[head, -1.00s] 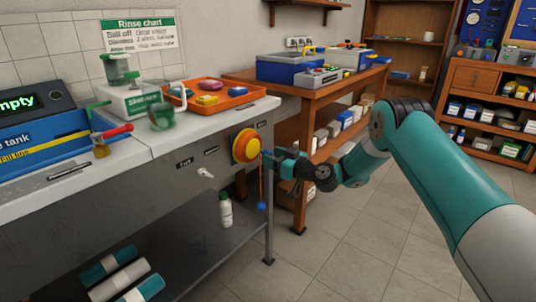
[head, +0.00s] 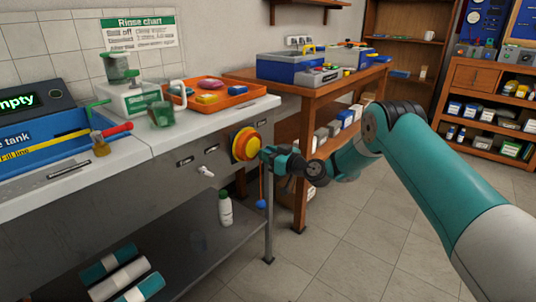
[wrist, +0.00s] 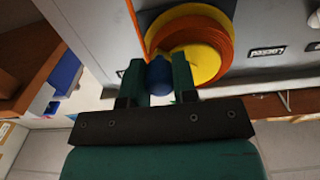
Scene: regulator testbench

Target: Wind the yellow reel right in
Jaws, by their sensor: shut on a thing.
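The yellow reel (head: 245,145), with orange cord round it, is mounted on the front of the grey bench near its right end. It also shows in the wrist view (wrist: 207,58). An orange cord hangs from the reel to a blue ball (head: 261,204), below the bench top and clear of the lower shelf. My gripper (head: 266,154) is at the reel's right side. In the wrist view my gripper's fingers (wrist: 161,75) are closed around a blue knob (wrist: 159,75) in front of the reel's rim. How the knob joins the reel is hidden.
A bench leg (head: 268,235) stands just beside the hanging ball. A white valve handle (head: 206,171) sticks out left of the reel. A white bottle (head: 225,208) stands on the lower shelf. A wooden table (head: 310,88) is close behind my gripper. Floor in front is clear.

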